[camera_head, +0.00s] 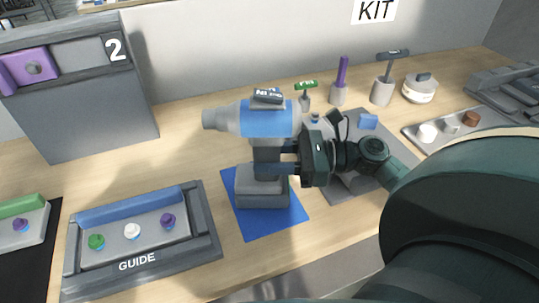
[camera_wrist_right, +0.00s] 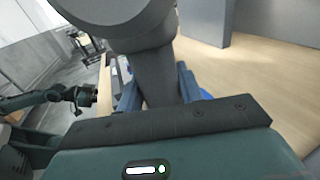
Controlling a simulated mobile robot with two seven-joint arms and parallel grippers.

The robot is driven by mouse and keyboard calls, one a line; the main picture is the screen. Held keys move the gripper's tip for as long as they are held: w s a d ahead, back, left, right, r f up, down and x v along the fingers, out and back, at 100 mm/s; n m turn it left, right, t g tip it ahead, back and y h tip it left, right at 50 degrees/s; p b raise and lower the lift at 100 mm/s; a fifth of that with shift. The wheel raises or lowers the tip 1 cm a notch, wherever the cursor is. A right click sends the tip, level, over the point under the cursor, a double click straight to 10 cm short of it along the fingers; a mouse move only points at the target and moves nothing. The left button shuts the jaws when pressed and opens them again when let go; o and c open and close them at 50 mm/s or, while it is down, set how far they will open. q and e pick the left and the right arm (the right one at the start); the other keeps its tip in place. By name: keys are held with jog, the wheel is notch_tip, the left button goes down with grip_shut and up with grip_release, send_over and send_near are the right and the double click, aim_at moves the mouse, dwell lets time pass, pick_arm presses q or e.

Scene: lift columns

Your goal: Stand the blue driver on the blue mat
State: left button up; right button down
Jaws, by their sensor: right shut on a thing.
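The blue driver (camera_head: 262,120), grey with a blue body band, is upright with its nose to the left in the head view. Its broad grey base (camera_head: 262,192) is over the blue mat (camera_head: 270,222); whether it touches the mat is hard to tell. My right gripper (camera_head: 288,165) is shut on its handle from the right. The wrist view shows the grey handle (camera_wrist_right: 158,75) between the fingers. My left gripper (camera_wrist_right: 85,97) seems to show small at the left of the wrist view; its jaws are unclear.
A GUIDE tray (camera_head: 140,238) with coloured knobs stands left of the mat. A grey cabinet marked 2 (camera_head: 80,100) stands behind. Holders with tools, including a purple one (camera_head: 341,75), line the back. A grey mat (camera_head: 350,185) lies behind my right wrist.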

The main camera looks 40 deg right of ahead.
aim_at(270, 116)
jog(key=shift+f, duration=0.1)
dwell(0.3)
jog(key=c, duration=1.1)
grip_release()
jog(key=shift+o, duration=1.3)
jog(key=shift+f, duration=0.1)
jog(key=shift+f, duration=0.15)
notch_tip(270, 116, up, 10)
jog(key=shift+r+p, duration=0.15)
jog(key=shift+p, duration=0.75)
